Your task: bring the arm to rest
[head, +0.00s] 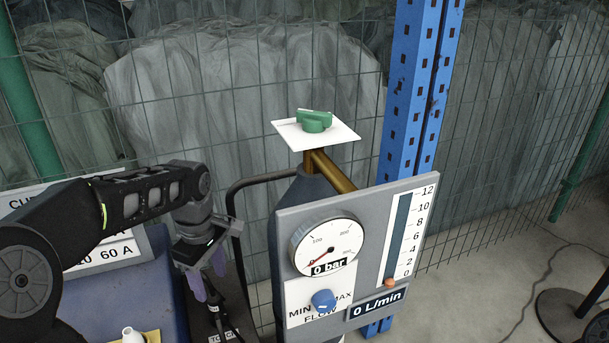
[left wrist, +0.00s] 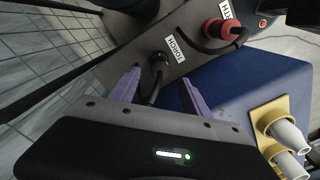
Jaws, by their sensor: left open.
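My left arm (head: 140,200) comes in from the left in the head view and bends down at its wrist. My left gripper (head: 205,285) points down beside the blue machine. In the left wrist view, the two purple fingers of my left gripper (left wrist: 160,90) are spread apart with nothing between them. Beyond them is a dark panel with a black plug and cable (left wrist: 158,65) under a TORCH label (left wrist: 178,46). I cannot tell the exact gap between the fingers and the panel. My right gripper is in neither view.
A grey gauge panel (head: 372,235) with a blue flow knob (head: 323,299) stands right of my gripper. A green valve handle (head: 316,122) sits above it on a brass pipe. A red connector (left wrist: 220,30) is nearby.

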